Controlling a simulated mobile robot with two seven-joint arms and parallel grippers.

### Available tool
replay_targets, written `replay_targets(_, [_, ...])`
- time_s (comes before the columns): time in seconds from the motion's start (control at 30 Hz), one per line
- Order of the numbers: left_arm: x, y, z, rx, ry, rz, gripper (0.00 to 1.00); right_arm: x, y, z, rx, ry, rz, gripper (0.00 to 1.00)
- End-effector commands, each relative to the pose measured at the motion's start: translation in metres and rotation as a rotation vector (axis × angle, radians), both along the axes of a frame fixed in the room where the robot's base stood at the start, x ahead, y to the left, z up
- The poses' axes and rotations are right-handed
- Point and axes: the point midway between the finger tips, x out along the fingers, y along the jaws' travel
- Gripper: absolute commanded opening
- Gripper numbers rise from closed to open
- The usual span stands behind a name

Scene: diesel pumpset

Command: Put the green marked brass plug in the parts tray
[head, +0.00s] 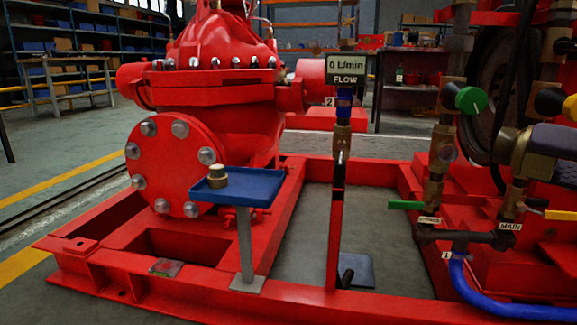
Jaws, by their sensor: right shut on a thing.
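A small brass plug (217,175) with a pale top stands upright on the blue parts tray (262,187), near the tray's left back part. No green mark can be made out on it at this size. The tray sits on a grey post fixed to the red base frame, in front of the pump's round flange. No gripper is clearly seen in the head view, and nothing touches the plug or the tray.
The red pump (215,105) stands behind the tray. A flow display (346,70) reading 0 L/min stands to its right. Pipework at right carries a green knob (470,100), a green lever (405,205), a yellow lever (560,215) and a blue hose (500,304).

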Motion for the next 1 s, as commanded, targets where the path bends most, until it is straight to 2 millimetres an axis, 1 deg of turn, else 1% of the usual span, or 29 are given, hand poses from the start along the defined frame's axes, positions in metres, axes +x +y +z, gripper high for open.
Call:
replay_targets(0.03, [0.0,0.0,0.0,0.001,0.001,-0.001,0.5,-0.006,0.005,0.007,-0.003,-0.001,0.059,0.0])
replay_targets(0.23, [0.0,0.002,0.0,0.007,0.001,-0.004,0.5,-0.028,0.024,0.033,-0.004,-0.003,0.27,0.0])
replay_targets(0.4, [-0.001,0.002,0.0,0.008,0.002,-0.005,0.5,-0.033,0.023,0.044,0.002,-0.008,0.288,0.0])
replay_targets(0.67, [-0.001,0.002,0.0,0.008,0.002,-0.005,0.5,-0.035,0.023,0.045,0.006,-0.008,0.294,0.0])
replay_targets(0.97, [-0.001,0.0,0.0,0.0,0.002,0.001,0.5,-0.026,0.023,0.033,0.01,-0.007,0.256,0.0])
replay_targets(1.0, [-0.001,0.0,0.017,-0.002,0.005,0.001,0.5,-0.027,0.023,0.049,0.003,-0.003,0.257,0.0])
